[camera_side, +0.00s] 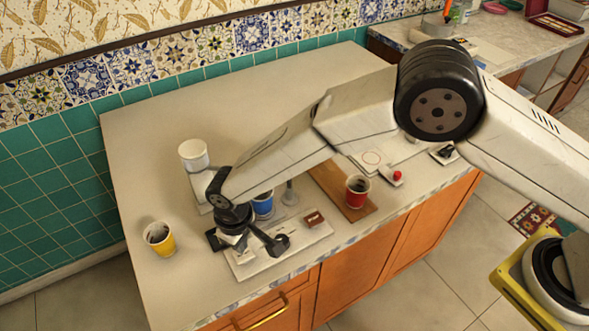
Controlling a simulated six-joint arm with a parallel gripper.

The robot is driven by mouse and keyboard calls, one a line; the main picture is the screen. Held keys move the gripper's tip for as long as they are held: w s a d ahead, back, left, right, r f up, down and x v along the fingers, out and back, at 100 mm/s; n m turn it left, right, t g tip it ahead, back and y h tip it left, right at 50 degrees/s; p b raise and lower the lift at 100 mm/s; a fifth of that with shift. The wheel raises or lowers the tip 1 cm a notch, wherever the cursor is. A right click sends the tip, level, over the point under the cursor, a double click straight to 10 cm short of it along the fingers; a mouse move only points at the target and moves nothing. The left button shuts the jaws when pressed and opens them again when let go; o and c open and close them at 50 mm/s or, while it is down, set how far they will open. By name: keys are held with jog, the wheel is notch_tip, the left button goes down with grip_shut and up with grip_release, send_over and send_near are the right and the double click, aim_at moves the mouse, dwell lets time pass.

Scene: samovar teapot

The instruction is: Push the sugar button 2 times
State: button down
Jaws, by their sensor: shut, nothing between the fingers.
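My gripper (242,246) is shut and empty, low over the left part of a white panel (290,246) near the counter's front. A small brown-red block or button (314,218) sits on the right part of that panel, apart from the gripper. A round red button (397,176) on a small white base is farther right, past the red cup. I cannot tell from the picture which one is the sugar button. The gripper hides part of the panel's left side, so anything under it is hidden, and I cannot tell whether the gripper touches the panel.
A yellow cup (159,239) stands left of my gripper. A white container (194,154) is behind it, and a blue cup (263,205) is close behind the gripper. A red cup (357,191) stands on a brown board (328,180). The counter's back left (190,110) is clear.

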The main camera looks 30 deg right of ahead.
jog(key=shift+f, duration=1.55)
jog(key=shift+r, duration=1.55)
jog(key=shift+r, duration=0.1)
jog(key=shift+r, duration=1.9)
